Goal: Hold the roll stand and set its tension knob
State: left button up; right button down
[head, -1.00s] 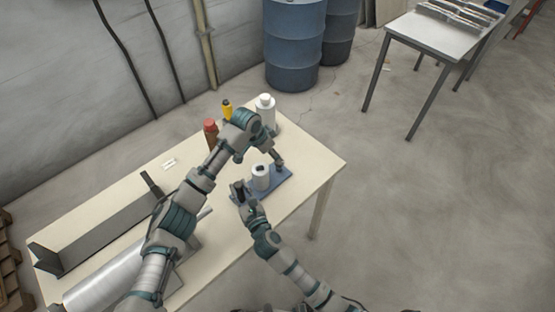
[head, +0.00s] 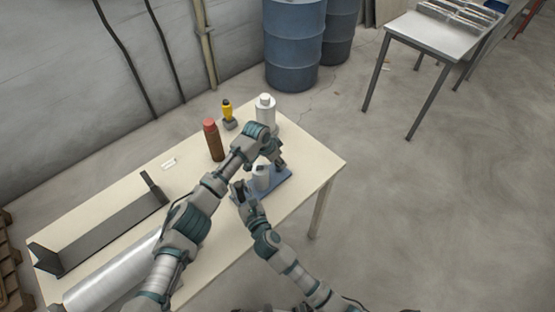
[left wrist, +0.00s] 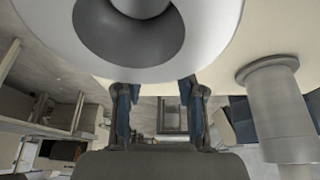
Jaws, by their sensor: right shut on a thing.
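The roll stand has a flat blue base (head: 273,190) and an upright white roll (head: 262,178), near the right end of the table. My right gripper (head: 240,190) is shut on the stand's near left side. My left gripper (head: 277,163) reaches over from behind and points down just beside the top of the roll. In the left wrist view its two fingers (left wrist: 160,105) are apart with nothing seen between them. There a large white round form with a grey recessed ring (left wrist: 130,30) fills the top, very close. I cannot make out the tension knob in the head view.
On the table (head: 310,155) stand a white bottle (head: 265,110), a red-capped brown bottle (head: 213,140) and a yellow-and-black item (head: 227,110). A dark metal bracket (head: 105,230) and a large silver roll (head: 110,275) lie at left. The table's right end is bare.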

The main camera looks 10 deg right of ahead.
pick_arm(q)
jog(key=m, duration=0.1)
jog(key=m+g, duration=0.1)
jog(key=m, duration=0.1)
jog(key=shift+w, duration=0.25)
jog(key=shift+m+g+h, duration=0.3)
jog(key=shift+m, duration=0.5)
jog(key=o, duration=1.1)
jog(key=v, duration=1.1)
jog(key=shift+a+r, duration=0.2)
jog(key=shift+r, duration=0.15)
